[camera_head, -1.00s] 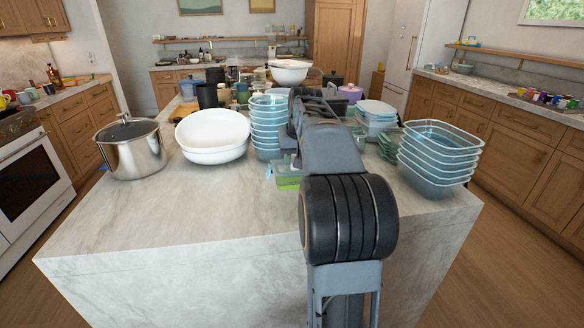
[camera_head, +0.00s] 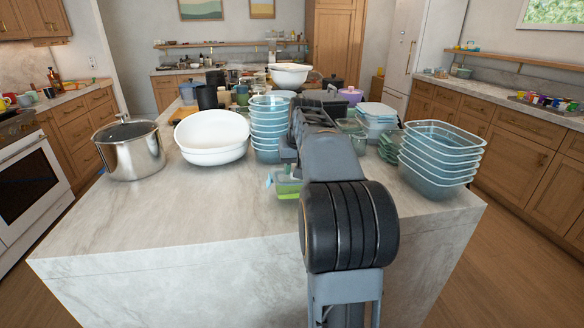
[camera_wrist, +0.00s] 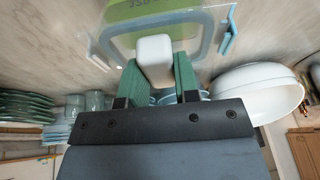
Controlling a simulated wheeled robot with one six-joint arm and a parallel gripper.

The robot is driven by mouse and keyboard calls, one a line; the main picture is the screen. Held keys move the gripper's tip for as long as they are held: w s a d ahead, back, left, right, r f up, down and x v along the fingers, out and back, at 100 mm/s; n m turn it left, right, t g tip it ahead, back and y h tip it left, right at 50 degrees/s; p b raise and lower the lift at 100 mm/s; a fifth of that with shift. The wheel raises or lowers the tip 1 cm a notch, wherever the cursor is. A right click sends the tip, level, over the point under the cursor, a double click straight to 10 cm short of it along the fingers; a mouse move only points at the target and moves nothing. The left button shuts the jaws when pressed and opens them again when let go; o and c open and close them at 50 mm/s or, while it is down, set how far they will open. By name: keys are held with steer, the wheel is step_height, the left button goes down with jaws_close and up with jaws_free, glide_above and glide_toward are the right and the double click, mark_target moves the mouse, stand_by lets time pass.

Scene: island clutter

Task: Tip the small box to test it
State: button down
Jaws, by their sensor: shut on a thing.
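A small white box (camera_wrist: 154,57) sits between the two green fingers of my gripper (camera_wrist: 160,72) in the wrist view, and the gripper is shut on it. The box shows a plain pale face, and its lower end is hidden between the fingers. Past it lies a clear lidded container with green in it (camera_wrist: 133,31), with lettering on the green part. I cannot tell whether the box touches this container. In the head view my own arm hides the gripper and the box.
The marble island (camera_head: 130,235) has free room at its front left. A steel pot (camera_head: 131,152), white bowls (camera_head: 212,137) and stacked blue bowls (camera_head: 268,130) stand left of my arm. Stacked clear tubs (camera_head: 438,160) stand right, near the edge. The green-based container (camera_head: 287,188) lies beside my arm.

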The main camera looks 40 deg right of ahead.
steer(key=shift+f+b, duration=0.55)
steer(key=shift+f, duration=0.35)
steer(key=c, duration=0.8)
jaws_free()
steer(key=p+v, duration=0.3)
steer(key=v, duration=1)
steer(key=shift+s+r, duration=0.1)
steer(key=shift+r, duration=0.3)
